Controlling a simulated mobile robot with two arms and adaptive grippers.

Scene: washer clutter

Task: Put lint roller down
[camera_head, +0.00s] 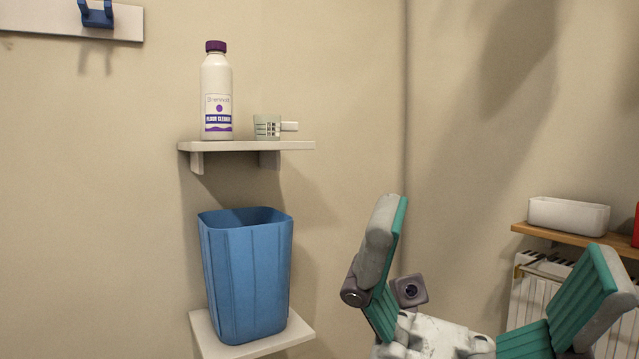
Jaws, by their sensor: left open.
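My left gripper (500,245) is in the lower right of the head view, with its two grey and teal fingers spread wide apart. It is open and nothing shows between the fingers. I see no thing that is clearly a lint roller. A small pale cup-like thing (267,127) with green marks and a white handle to its right sits on the upper wall shelf; I cannot tell whether it is a measuring cup or a roller. My right gripper is not in view.
A white bottle (217,98) with a purple cap stands on the upper shelf (245,146). A blue bin (246,275) stands on a lower shelf (206,333). At right, a white box (568,216) sits on a wooden shelf (560,238) above a radiator (537,292). A blue hook (97,14) is at upper left.

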